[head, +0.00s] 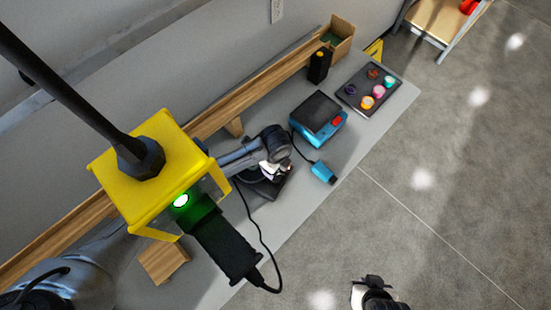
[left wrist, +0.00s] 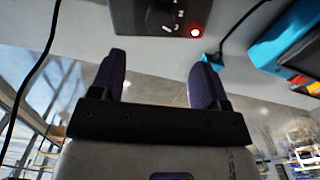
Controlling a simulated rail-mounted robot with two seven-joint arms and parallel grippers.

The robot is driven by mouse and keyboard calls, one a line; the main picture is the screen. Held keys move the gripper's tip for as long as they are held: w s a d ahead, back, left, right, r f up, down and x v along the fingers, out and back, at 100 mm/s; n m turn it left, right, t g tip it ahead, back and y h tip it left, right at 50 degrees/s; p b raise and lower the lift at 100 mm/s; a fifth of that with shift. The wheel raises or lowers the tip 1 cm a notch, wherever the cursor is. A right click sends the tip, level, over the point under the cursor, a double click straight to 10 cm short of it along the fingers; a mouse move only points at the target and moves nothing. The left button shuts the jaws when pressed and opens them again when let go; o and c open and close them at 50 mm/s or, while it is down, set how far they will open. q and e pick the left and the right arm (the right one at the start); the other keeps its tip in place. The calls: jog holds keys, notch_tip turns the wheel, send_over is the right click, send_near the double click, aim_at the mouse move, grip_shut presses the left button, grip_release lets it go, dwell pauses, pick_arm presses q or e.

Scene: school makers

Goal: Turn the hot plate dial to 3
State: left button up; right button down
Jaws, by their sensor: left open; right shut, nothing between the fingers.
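The hot plate (head: 272,190) is a dark box on the grey table, partly hidden in the head view by my left arm. In the left wrist view, its dark front (left wrist: 125,14) carries a black round dial (left wrist: 160,18) with white marks and a lit red lamp. The dial's setting cannot be read. My left gripper (head: 284,168) is at the hot plate; in the left wrist view its two fingers (left wrist: 157,80) are apart, with the dial beyond the gap and nothing between them. My right gripper (head: 368,281) is shut and empty, away from the table over the floor.
A blue device with a dark top (head: 318,112) and a small blue block (head: 323,173) on a cable are right of the hot plate. A dark tray (head: 375,108) with several coloured items lies farther back. A yellow frame (head: 150,170) on a black rod covers part of the table's left.

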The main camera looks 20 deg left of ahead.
pick_arm(q)
jog(key=shift+r, duration=1.9)
